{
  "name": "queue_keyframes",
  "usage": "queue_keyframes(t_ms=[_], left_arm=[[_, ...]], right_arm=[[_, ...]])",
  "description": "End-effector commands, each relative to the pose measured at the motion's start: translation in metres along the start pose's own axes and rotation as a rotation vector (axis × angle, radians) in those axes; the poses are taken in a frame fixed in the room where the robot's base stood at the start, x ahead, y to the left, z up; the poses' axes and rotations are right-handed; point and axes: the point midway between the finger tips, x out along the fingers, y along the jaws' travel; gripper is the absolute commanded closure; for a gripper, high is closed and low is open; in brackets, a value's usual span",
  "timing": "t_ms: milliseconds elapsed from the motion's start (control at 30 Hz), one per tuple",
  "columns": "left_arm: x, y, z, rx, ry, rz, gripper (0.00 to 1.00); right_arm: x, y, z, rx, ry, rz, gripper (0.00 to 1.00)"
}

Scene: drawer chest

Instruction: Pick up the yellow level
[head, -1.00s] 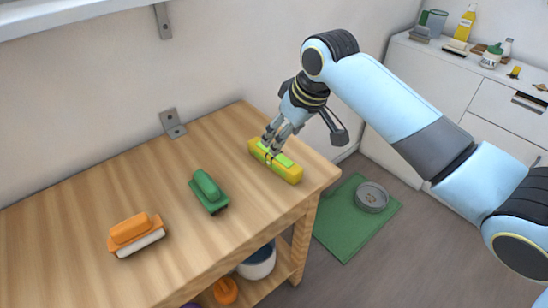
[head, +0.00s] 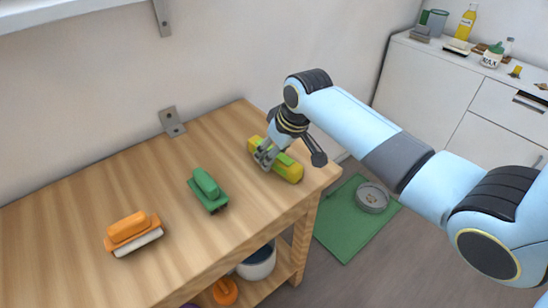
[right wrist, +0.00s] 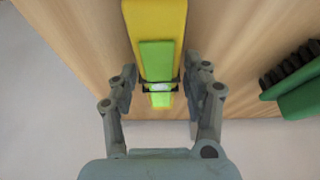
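The yellow level (head: 289,173) lies on the wooden workbench near its right end, with a green strip along its face. It also shows in the right wrist view (right wrist: 156,25), with a small bright vial in the green strip. My right gripper (head: 264,158) is at the level from above. In the right wrist view my right gripper (right wrist: 162,88) has one finger on each side of the level, spread wide, with a visible gap on both sides. It is open and holds nothing. My left gripper is in neither view.
A green-handled brush (head: 207,190) and an orange-handled brush (head: 132,233) stand on the workbench (head: 80,215) left of the level. A bucket (head: 258,262) is on the shelf below. A white cabinet (head: 430,95) stands at the right, a green mat (head: 345,235) on the floor.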

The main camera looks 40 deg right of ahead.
Motion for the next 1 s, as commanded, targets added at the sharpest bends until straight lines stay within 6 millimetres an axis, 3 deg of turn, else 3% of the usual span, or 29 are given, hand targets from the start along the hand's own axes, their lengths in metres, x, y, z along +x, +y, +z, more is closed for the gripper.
queue_keyframes(t_ms=[67, 333, 733, 967, 1000], left_arm=[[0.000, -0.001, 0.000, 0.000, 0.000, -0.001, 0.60], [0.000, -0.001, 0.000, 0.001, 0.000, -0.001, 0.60], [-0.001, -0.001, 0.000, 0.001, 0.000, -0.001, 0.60], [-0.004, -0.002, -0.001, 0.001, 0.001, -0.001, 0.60], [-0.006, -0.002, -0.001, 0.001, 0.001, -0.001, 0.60]], right_arm=[[0.000, 0.000, 0.000, 0.000, 0.000, 0.000, 0.64], [0.000, 0.000, 0.000, 0.000, 0.000, 0.000, 0.99], [-0.006, 0.000, -0.004, -0.001, 0.003, 0.001, 1.00], [-0.038, 0.000, -0.017, -0.001, 0.005, 0.000, 1.00], [-0.045, 0.003, -0.012, -0.001, 0.001, 0.002, 1.00]])
